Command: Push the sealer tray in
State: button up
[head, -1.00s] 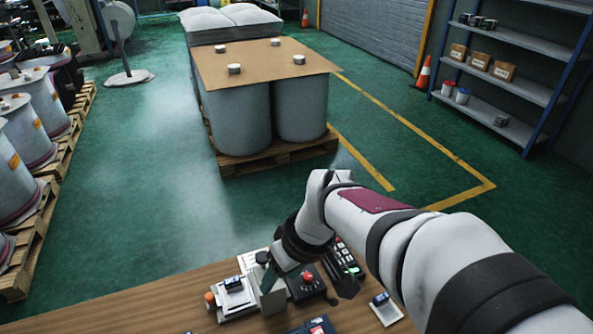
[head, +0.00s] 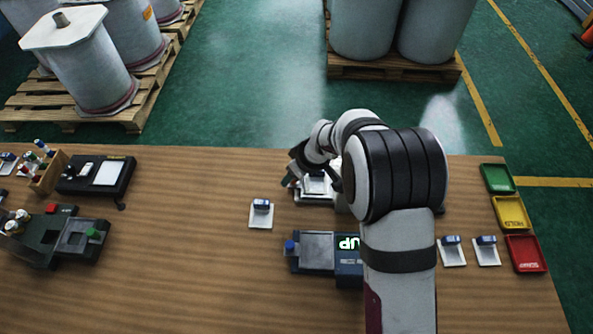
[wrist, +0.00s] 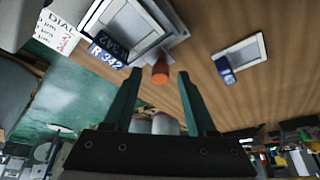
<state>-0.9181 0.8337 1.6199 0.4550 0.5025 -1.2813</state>
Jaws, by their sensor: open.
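A pale tray (head: 316,186) sits beyond my arm at the table's far side, partly hidden by the arm; no label reading "sealer" is legible. In the wrist view it is a framed tray (wrist: 128,24) carrying a blue-tagged piece marked "342" (wrist: 108,48). An orange knob (wrist: 160,72) is on its near side. My gripper (head: 289,180) is at the tray's left end. In the wrist view its two green fingers (wrist: 158,76) are apart, with the knob showing between their tips. I cannot tell whether they touch it. The tray's far end is hidden.
Green, yellow and red bins (head: 511,213) line the right edge. Table between the left devices and loose piece is clear.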

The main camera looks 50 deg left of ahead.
grip_shut()
dwell(0.3)
dwell(1.2)
